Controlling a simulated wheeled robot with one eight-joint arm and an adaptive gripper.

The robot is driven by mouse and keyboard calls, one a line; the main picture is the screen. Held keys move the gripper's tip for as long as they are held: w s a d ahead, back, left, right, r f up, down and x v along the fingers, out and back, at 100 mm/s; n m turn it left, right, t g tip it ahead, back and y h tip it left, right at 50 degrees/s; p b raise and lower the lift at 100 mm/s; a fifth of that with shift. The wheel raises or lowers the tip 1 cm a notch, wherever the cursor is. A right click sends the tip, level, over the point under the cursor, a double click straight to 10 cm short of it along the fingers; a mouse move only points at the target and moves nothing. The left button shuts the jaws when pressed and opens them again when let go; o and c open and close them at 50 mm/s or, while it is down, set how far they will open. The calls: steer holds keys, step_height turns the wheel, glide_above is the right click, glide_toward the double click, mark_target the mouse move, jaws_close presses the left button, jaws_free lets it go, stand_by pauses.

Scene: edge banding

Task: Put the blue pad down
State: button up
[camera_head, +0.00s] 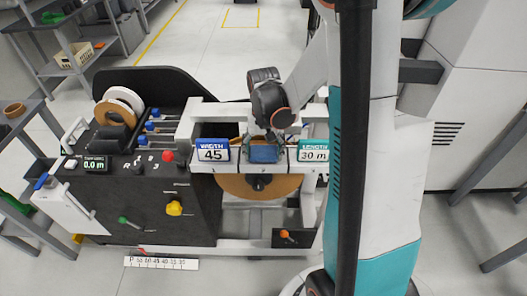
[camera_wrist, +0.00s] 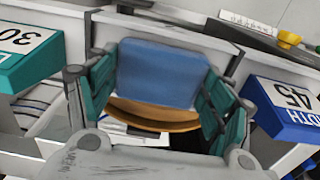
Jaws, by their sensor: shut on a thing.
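The blue pad (camera_head: 263,154) is a small flat block at the front of the machine, between the WIDTH 45 sign and the LENGTH 30 m sign. My gripper (camera_head: 264,142) comes down on it from above and behind. In the wrist view the blue pad (camera_wrist: 160,72) lies between the two green-padded fingers of my gripper (camera_wrist: 158,88), which are closed on its sides. The pad is close to the white crossbar (camera_head: 237,167). I cannot tell whether it touches the bar. Part of the pad's edges is hidden by the fingers.
The blue WIDTH 45 sign (camera_head: 212,151) and the teal LENGTH 30 m sign (camera_head: 313,151) stand close on either side. A brown roll (camera_head: 232,185) sits below the bar. The machine's control panel (camera_head: 125,190) is to the left.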

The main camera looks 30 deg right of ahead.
mark_target(263, 151)
steer(key=o, duration=0.8)
steer(key=shift+f, duration=0.15)
steer(key=shift+c, duration=0.2)
steer(key=o, duration=0.4)
steer(key=shift+o, duration=0.2)
step_height(263, 151, up, 12)
steer(key=p, duration=0.4)
steer(key=shift+r, duration=0.2)
